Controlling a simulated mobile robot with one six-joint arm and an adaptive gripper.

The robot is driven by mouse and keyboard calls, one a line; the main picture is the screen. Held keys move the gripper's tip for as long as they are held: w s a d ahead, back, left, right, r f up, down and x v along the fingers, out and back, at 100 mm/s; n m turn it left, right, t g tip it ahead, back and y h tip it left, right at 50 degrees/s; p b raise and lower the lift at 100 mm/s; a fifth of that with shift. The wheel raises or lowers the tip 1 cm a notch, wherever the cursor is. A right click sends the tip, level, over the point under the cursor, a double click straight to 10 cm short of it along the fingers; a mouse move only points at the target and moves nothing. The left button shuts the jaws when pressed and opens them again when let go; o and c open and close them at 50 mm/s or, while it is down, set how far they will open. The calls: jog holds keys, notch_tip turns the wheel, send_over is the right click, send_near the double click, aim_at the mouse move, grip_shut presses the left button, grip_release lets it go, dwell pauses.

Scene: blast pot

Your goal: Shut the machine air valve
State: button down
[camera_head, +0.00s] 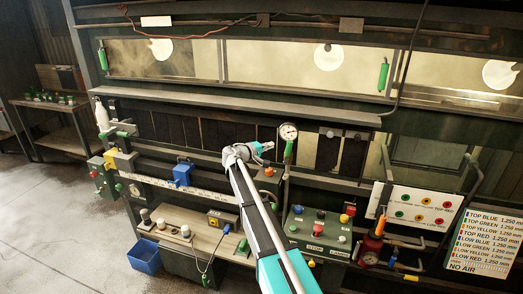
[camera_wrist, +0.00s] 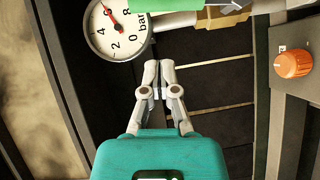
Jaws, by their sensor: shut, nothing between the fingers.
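My gripper (camera_head: 266,147) is at the panel of the machine, just left of a round pressure gauge (camera_head: 288,131). In the wrist view my gripper (camera_wrist: 158,68) has its two fingertips together with nothing between them. The gauge (camera_wrist: 118,28) shows at the top left there, with a bar scale. A green lever-like part (camera_wrist: 182,6) and a brass fitting (camera_wrist: 215,20) lie beside it, cut off by the top edge; they look like a valve. The fingertips are apart from them. No label marks which valve is the machine air valve.
An orange knob (camera_wrist: 293,64) sits on a grey box at right in the wrist view. Below the gauge is a green control box (camera_head: 318,232) with several buttons. At right are an orange-handled fitting (camera_head: 382,226), a red regulator (camera_head: 370,247) and a sign (camera_head: 487,240).

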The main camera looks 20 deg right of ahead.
aim_at(288, 152)
jog(key=shift+s+d+f, duration=0.1)
jog(key=shift+s+d, duration=0.1)
jog(key=shift+d, duration=0.5)
jog(key=shift+s+d+f, duration=0.1)
jog(key=shift+s+d, duration=0.15)
jog(key=shift+d, duration=0.5)
jog(key=shift+s+d+f, duration=0.1)
jog(key=shift+s+d, duration=0.1)
jog(key=shift+d, duration=0.5)
jog(key=shift+a, duration=0.2)
